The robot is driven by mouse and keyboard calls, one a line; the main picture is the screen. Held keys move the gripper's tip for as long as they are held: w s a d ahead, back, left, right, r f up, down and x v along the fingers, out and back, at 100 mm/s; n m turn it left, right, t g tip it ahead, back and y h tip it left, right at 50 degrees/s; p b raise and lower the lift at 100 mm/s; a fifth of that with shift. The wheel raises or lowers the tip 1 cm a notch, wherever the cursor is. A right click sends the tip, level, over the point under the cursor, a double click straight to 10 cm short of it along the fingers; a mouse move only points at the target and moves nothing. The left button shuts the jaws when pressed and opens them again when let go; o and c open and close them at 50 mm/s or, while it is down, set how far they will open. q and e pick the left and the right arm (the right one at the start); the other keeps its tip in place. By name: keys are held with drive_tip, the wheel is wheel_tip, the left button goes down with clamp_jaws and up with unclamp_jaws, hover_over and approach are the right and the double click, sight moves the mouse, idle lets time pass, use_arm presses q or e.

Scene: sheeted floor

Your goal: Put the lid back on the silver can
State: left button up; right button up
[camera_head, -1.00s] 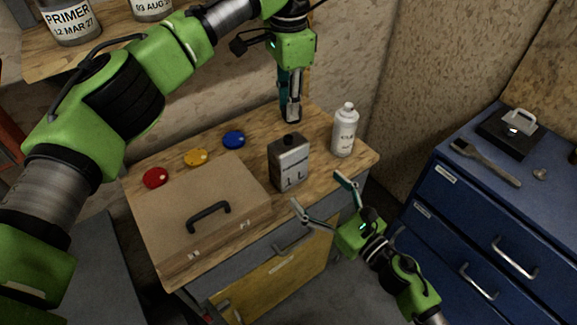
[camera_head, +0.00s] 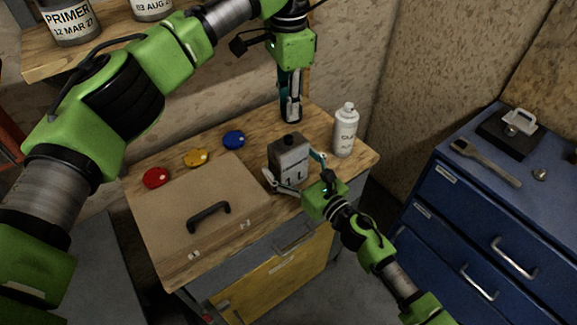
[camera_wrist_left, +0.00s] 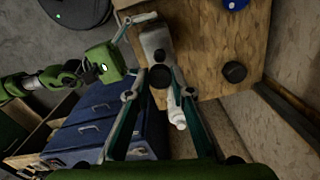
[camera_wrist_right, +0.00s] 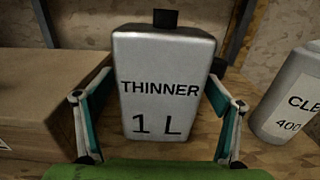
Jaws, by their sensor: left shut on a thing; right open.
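The silver can, labelled THINNER 1 L (camera_wrist_right: 160,65), stands upright on the wooden bench; it also shows in the head view (camera_head: 289,158). A black neck or cap (camera_wrist_right: 165,18) is on its top. My left gripper (camera_head: 291,118) points down above the bench behind the can. It is shut on a round black lid (camera_wrist_left: 160,77), seen between its fingertips in the left wrist view. My right gripper (camera_head: 291,165) is open, with one finger on each side of the can; contact is not clear. Another round black piece (camera_wrist_left: 234,71) lies on the bench behind the can.
A white bottle (camera_head: 345,130) stands right of the can. A brown case (camera_head: 200,195) lies to its left. Blue (camera_head: 234,139), yellow (camera_head: 196,157) and red (camera_head: 155,177) lids lie behind the case. A blue drawer cabinet (camera_head: 470,215) stands at the right.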

drive_tip(key=c, duration=1.7)
use_arm(q)
hover_over(288, 138)
drive_tip(key=shift+f, duration=2.5)
use_arm(e)
drive_tip(key=shift+o, duration=0.2)
use_arm(q)
drive_tip(key=shift+f, duration=0.9)
drive_tip(key=shift+f, duration=0.5)
